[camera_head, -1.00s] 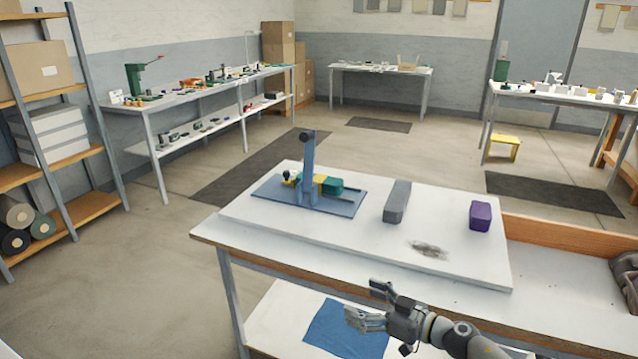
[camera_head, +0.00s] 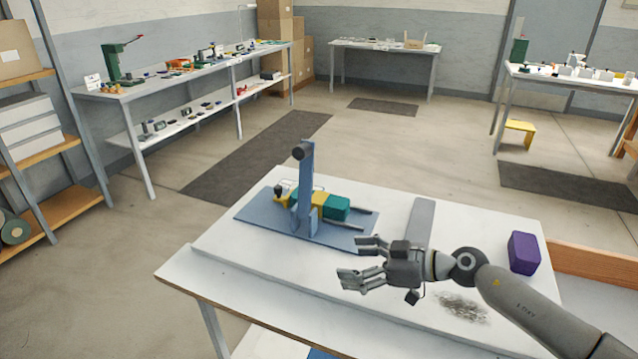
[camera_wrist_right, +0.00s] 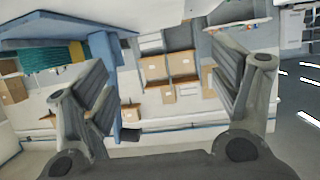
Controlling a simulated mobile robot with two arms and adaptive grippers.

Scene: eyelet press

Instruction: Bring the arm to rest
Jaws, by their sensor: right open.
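My right gripper (camera_head: 362,261) is open and empty above the white board on the near table, just right of and nearer than the eyelet press. Its two spread fingers also show in the right wrist view (camera_wrist_right: 165,95), with nothing between them. The press (camera_head: 307,190) stands on a blue base plate (camera_head: 262,221), with an upright blue lever, yellow parts and a teal block (camera_head: 336,207). It appears upside down in the wrist view, behind the left finger. My left gripper is not in view.
A grey block (camera_head: 420,220) lies behind my right wrist, partly hidden by it. A purple block (camera_head: 523,252) stands to the right. A dark smudge (camera_head: 462,306) marks the white board (camera_head: 225,250). The board's front left is bare. A wooden-rimmed tray (camera_head: 595,266) is at the right edge.

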